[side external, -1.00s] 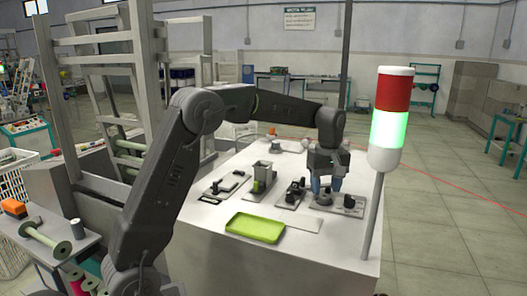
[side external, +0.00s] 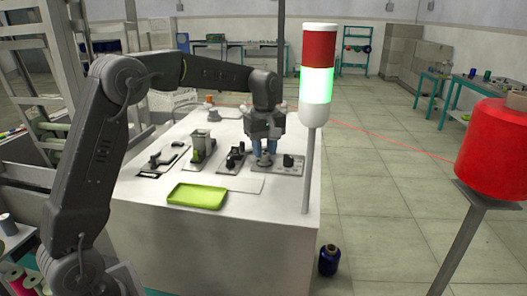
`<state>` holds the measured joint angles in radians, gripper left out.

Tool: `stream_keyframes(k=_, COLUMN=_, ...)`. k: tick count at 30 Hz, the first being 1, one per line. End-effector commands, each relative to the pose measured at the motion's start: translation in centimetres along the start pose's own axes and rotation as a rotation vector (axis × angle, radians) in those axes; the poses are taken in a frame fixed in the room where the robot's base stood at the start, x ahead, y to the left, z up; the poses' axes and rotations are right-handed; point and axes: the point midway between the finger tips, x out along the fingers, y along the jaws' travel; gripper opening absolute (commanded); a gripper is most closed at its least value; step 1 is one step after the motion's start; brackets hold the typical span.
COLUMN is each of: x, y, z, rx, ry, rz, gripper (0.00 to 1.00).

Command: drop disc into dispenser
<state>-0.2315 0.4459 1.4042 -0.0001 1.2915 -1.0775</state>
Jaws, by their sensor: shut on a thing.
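No separate loose disc can be made out.
A green tray (side external: 197,196) lies at the table's front, beside a flat pale sheet (side external: 243,185). Other fixture plates (side external: 163,160) (side external: 233,160) stand left of my gripper. A red-and-green signal light (side external: 317,85) rises at the table's right front corner.

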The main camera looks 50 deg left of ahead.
Motion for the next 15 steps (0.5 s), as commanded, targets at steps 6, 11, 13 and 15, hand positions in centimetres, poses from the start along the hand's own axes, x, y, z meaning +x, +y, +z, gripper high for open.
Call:
stream_keyframes(k=6, x=-1.3, y=0.0, z=0.0, rx=0.0, ry=0.001, rz=0.001, gripper=0.17)
stream_keyframes(k=11, x=-2.3, y=0.0, z=0.0, rx=0.0, ry=0.001, rz=0.002, gripper=0.17)
stream_keyframes(k=13, x=-2.7, y=0.0, z=0.0, rx=0.0, ry=0.001, rz=0.001, gripper=0.17)
stream_keyframes(k=15, x=-3.1, y=0.0, z=0.0, rx=0.0, ry=0.001, rz=0.002, gripper=0.17)
